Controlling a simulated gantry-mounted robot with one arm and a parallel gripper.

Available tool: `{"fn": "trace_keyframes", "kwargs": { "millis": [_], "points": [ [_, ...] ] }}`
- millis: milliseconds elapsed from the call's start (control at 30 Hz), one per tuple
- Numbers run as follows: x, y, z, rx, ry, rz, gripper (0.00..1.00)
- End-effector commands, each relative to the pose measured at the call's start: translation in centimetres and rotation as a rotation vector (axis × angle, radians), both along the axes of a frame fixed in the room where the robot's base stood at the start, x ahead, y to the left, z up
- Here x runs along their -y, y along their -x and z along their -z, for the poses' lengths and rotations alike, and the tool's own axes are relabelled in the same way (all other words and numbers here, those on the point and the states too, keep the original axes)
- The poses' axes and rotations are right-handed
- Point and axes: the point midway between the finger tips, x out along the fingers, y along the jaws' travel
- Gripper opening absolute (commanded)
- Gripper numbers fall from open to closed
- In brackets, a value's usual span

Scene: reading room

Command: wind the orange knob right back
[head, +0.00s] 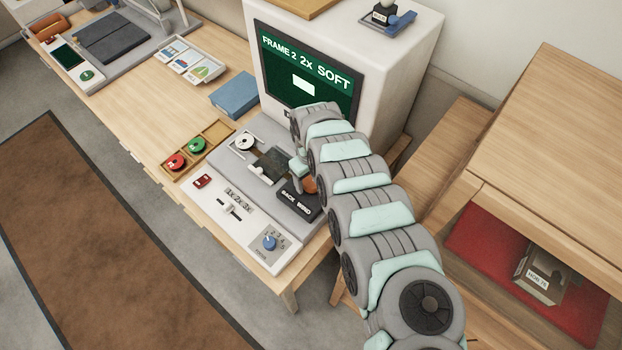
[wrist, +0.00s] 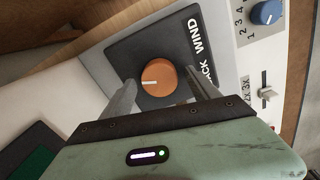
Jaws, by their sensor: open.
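The orange knob (wrist: 159,78) sits on a dark plate (wrist: 127,49) lettered "BACK" and "WIND", with a pale pointer line on its face. In the head view only an edge of the orange knob (head: 310,185) shows beside my arm. My gripper (wrist: 160,88) is open in the wrist view, with one finger on each side of the knob. I cannot tell whether either finger touches it. In the head view my gripper is mostly hidden by my arm.
The reader screen (head: 307,75) reads "FRAME 2 2X SOFT". A blue knob (head: 269,242), a slider (head: 229,207) and a red switch (head: 203,181) lie on the front panel. A white reel (head: 245,141) is at its left. A tray with red and green spools (head: 216,131) and a blue box (head: 235,95) stand farther left.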

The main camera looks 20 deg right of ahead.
Motion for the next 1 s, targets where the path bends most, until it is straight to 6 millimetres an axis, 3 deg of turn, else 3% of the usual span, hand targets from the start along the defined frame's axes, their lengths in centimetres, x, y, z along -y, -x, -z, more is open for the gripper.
{"fn": "trace_keyframes", "kwargs": {
  "millis": [367,1000],
  "points": [
    [0.05,0.04,0.43,-0.001,0.001,0.0,0.7],
    [0.07,0.05,0.43,-0.001,0.0,0.0,0.19]
  ]
}}
